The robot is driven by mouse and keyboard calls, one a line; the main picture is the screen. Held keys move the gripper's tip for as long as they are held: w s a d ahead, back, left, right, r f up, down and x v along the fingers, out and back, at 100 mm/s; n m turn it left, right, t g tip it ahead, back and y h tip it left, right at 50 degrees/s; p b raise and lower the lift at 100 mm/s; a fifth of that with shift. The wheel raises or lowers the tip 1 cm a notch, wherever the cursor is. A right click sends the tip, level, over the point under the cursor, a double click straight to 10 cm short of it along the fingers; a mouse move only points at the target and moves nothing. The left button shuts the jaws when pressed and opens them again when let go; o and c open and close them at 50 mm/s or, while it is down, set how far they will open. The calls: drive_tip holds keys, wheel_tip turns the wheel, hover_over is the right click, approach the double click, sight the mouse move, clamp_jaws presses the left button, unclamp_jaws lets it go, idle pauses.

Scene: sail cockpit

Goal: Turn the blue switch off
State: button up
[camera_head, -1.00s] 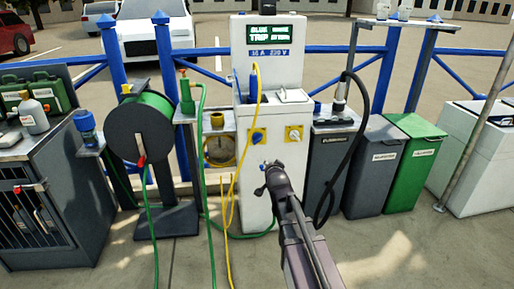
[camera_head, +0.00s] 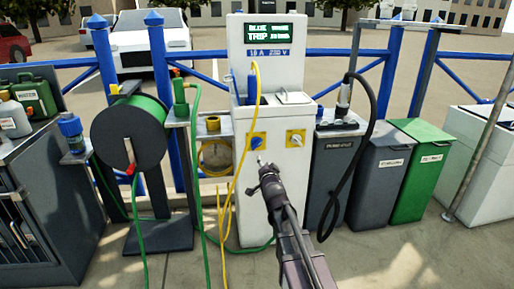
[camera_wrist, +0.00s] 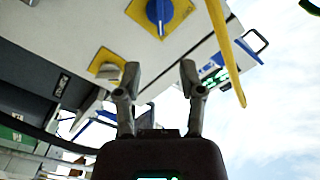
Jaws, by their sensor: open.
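The blue switch (camera_head: 257,141) is a round blue knob on a yellow square plate, on the front of a white power pedestal (camera_head: 257,200). In the wrist view the blue switch (camera_wrist: 159,12) shows at the top edge, with its grip bar visible. A pale switch on a similar yellow plate (camera_head: 295,138) sits to its right; in the wrist view this pale switch (camera_wrist: 108,71) is lower left. My gripper (camera_head: 262,160) is in front of the pedestal, just below the blue switch in the picture. In the wrist view my gripper (camera_wrist: 160,67) is open and empty, with no visible contact.
A yellow cable (camera_head: 236,165) hangs close to the left of the blue switch, and it crosses the wrist view (camera_wrist: 226,50). A green hose reel (camera_head: 131,135) stands left. Grey (camera_head: 379,175) and green (camera_head: 420,170) bins stand right. A display (camera_head: 270,33) tops the pedestal.

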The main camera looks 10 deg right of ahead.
sight(257, 146)
drive_tip(key=shift+w, duration=0.1)
drive_tip(key=w, duration=1.3)
drive_tip(key=shift+w, duration=0.3)
clamp_jaws()
